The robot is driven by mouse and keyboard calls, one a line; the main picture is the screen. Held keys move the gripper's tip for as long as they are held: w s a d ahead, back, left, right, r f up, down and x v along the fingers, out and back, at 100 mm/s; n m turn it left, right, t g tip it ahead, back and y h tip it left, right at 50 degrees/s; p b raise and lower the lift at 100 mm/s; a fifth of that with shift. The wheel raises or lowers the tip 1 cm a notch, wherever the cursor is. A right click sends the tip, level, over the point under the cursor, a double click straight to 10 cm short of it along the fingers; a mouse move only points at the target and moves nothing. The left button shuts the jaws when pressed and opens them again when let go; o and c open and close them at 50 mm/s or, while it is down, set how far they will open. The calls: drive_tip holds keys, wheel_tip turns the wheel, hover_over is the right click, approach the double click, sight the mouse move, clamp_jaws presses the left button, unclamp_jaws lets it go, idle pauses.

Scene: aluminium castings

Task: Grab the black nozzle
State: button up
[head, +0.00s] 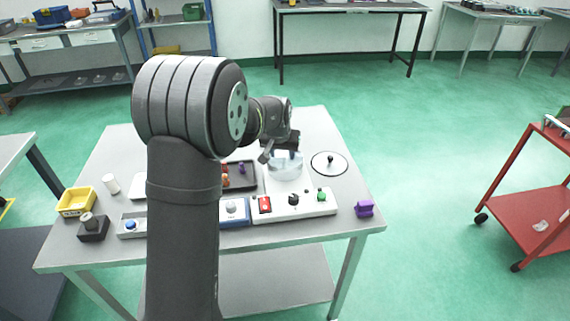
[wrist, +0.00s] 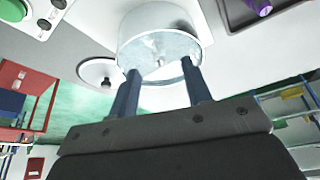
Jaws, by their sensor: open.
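I cannot tell for sure which piece is the black nozzle. Small black pieces are a knob (head: 294,199) on the white control panel, a post (head: 330,158) on a round plate, and a dark block with a knob (head: 93,229) at the table's left. The post on the plate also shows in the wrist view (wrist: 106,82). My gripper (head: 281,150) is over the back of the table, by a clear round vessel (head: 286,168). In the wrist view my gripper (wrist: 161,72) has its two fingers apart, their tips by the vessel's rim (wrist: 160,72). I see nothing held.
The panel (head: 318,209) carries a red switch and a green knob. A dark tray (head: 243,182) with small coloured pieces is left of the vessel. A yellow bin (head: 76,201) is at the far left, a purple piece (head: 364,208) at the right corner. My arm hides part of the table.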

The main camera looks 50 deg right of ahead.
sight(285, 162)
drive_tip(key=shift+x, duration=3.05)
drive_tip(key=shift+s, duration=0.15)
clamp_jaws()
